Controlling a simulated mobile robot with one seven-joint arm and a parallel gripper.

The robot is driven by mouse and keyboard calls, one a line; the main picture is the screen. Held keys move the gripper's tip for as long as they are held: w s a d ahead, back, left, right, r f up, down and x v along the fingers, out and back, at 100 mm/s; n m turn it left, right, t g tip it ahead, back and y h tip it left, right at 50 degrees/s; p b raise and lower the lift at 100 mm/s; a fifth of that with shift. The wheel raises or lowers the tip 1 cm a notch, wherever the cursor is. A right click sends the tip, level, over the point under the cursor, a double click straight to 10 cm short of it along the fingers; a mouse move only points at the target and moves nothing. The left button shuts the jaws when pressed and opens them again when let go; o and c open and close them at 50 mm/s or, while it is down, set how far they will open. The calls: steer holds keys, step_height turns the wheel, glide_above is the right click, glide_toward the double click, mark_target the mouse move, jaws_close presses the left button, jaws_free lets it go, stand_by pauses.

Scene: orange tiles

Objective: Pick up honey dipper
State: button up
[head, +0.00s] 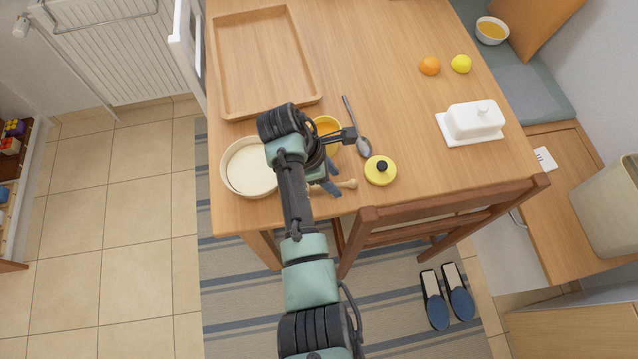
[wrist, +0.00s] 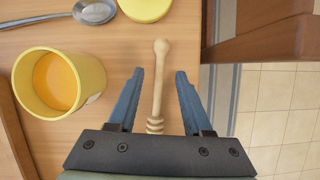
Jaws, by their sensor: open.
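The honey dipper (wrist: 160,75) is a light wooden stick with a grooved head. In the wrist view it lies on the table between my gripper's two blue fingers, its knob end pointing away and its grooved head partly hidden by the gripper body. My gripper (wrist: 161,75) is open, with a gap on each side of the dipper. In the head view the dipper's handle (head: 347,184) sticks out to the right of my gripper (head: 328,180) near the table's front edge. The rest is hidden by my arm.
A yellow cup of orange liquid (wrist: 92,83) stands left of the dipper. A spoon (head: 363,146), yellow lid (head: 381,178), white bowl (head: 229,168) and wooden tray (head: 313,99) are nearby. A wooden chair (head: 450,208) stands at the table's front edge.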

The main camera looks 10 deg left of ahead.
steer(key=shift+d+f, duration=0.25)
steer(key=shift+f, duration=0.35)
steer(key=shift+f, duration=0.15)
jaws_close()
